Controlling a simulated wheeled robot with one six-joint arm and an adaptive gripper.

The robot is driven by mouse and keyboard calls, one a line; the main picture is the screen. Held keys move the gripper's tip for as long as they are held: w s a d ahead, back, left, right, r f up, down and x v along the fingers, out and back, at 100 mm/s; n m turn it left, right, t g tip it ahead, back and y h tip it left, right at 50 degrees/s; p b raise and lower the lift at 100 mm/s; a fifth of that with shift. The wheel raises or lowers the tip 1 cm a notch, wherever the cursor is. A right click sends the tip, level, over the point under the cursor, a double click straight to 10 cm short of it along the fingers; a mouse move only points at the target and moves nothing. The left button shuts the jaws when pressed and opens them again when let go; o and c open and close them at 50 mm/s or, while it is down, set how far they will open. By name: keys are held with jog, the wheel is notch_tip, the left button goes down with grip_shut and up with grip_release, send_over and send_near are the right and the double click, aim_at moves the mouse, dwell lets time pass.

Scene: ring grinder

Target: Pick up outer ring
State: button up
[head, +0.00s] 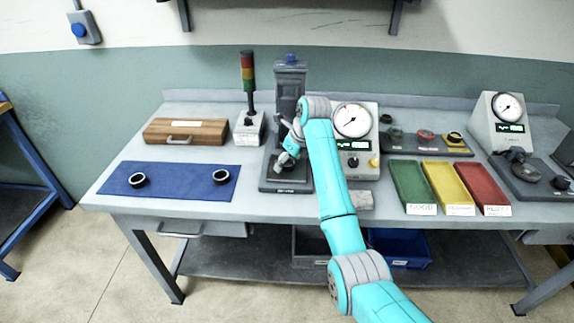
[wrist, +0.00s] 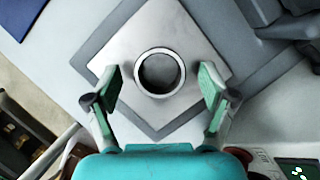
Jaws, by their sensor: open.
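A metal ring (wrist: 160,51) lies flat on a light square plate (wrist: 135,35) in the wrist view. I take it to be the outer ring. My gripper (wrist: 161,76) is open, with one green-padded finger on each side of the ring and visible gaps between. I cannot tell its height above the ring. In the head view my gripper (head: 284,160) points down over the base of the grey press-like station (head: 290,85). The ring there is mostly hidden by the gripper.
Two dark rings lie on the blue mat (head: 180,191) at left. A wooden box (head: 187,131), a signal tower (head: 248,75) and a dial gauge (head: 352,120) stand near the station. Green (head: 412,186), yellow (head: 447,187) and red (head: 482,187) trays are at right.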

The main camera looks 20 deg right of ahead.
jog(key=shift+r, duration=0.1)
jog(key=c, duration=1.4)
